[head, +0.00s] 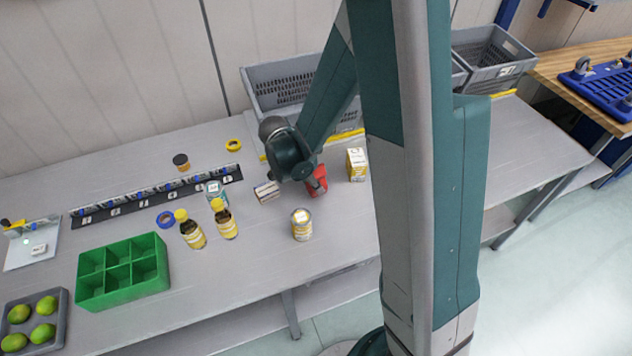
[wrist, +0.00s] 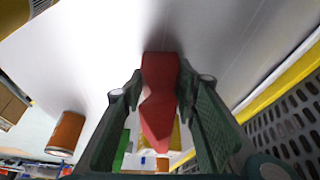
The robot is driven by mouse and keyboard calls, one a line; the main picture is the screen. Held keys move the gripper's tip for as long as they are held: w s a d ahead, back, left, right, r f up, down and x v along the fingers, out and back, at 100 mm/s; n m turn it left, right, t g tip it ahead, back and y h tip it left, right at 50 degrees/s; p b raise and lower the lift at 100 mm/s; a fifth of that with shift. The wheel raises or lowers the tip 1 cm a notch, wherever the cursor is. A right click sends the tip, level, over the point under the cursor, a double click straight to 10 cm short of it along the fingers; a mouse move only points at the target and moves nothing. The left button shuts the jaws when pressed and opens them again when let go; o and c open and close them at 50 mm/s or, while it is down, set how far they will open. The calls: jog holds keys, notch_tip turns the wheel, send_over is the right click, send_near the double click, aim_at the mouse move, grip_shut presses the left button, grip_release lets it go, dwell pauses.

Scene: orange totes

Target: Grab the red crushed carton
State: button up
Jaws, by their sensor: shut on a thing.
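The red crushed carton (head: 317,181) is on the grey table in the head view, partly hidden behind my gripper (head: 303,176). In the wrist view the red carton (wrist: 159,100) stands between the two dark fingers of my gripper (wrist: 158,95), which are shut on its sides. Its outline is bent and dented. I cannot tell whether it touches the table.
A yellow-and-white box (head: 357,164) stands right of the carton, a small box (head: 266,191) left of it, and a can (head: 302,224) in front. Two yellow-labelled bottles (head: 224,219) and a green divided tray (head: 123,272) are farther left. A grey crate (head: 281,85) stands behind.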

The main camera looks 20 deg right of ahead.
jog(key=shift+r, duration=0.2)
jog(key=shift+r+p, duration=0.5)
jog(key=shift+r, duration=4.35)
